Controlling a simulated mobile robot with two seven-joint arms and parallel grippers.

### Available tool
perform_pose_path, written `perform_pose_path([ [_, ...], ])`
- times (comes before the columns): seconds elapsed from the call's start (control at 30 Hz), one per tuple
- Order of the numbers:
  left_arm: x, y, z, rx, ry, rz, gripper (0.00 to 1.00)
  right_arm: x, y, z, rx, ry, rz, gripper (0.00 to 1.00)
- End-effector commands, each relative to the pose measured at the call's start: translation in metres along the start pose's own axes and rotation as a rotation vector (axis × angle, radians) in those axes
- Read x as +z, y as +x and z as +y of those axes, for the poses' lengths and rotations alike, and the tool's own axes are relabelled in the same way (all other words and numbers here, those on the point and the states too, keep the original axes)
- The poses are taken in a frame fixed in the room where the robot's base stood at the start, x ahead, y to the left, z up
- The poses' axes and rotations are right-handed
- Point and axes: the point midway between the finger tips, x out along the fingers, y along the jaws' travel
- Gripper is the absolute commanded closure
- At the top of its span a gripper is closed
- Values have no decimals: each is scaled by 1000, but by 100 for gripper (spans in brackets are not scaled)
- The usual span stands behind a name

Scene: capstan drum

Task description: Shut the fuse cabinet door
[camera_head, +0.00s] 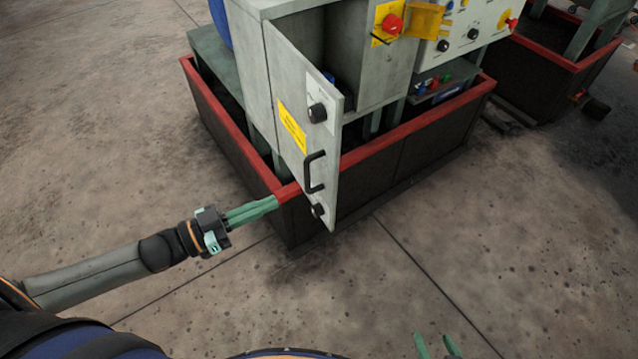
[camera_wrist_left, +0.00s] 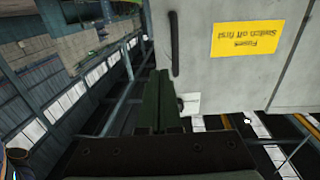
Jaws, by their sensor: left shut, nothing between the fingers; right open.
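The fuse cabinet (camera_head: 285,8) stands open in the head view. Its grey door (camera_head: 292,95) is swung out towards me, with a yellow label (camera_head: 292,127), a black handle (camera_head: 314,171) and dark knobs near its free edge. My left gripper (camera_head: 274,203) is shut and empty, just left of the door's lower part. The left wrist view shows its green fingers (camera_wrist_left: 160,100) beside the door face (camera_wrist_left: 255,75), near the handle (camera_wrist_left: 174,45). I cannot tell whether they touch the door. My right gripper (camera_head: 437,346) is open at the bottom edge, mostly out of frame.
A dark bin-like base with a red rim (camera_head: 415,116) surrounds the cabinet's foot. A control panel (camera_head: 465,30) with a red knob and a yellow flap is on the right. Another red-rimmed base (camera_head: 550,70) stands at the far right. The concrete floor in front is clear.

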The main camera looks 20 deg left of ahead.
Motion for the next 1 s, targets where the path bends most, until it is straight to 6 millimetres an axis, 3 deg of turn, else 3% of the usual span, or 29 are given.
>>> perform_pose_path([
  [0.6,-2,100,0,0,0,3,100,-1,1,-1,-3,-1,1,35],
  [0.8,0,116,0,-1,0,1,100,-2,1,-1,-3,-1,2,35],
  [1.0,0,118,0,0,0,0,100,-2,1,-1,-3,-1,3,35],
])
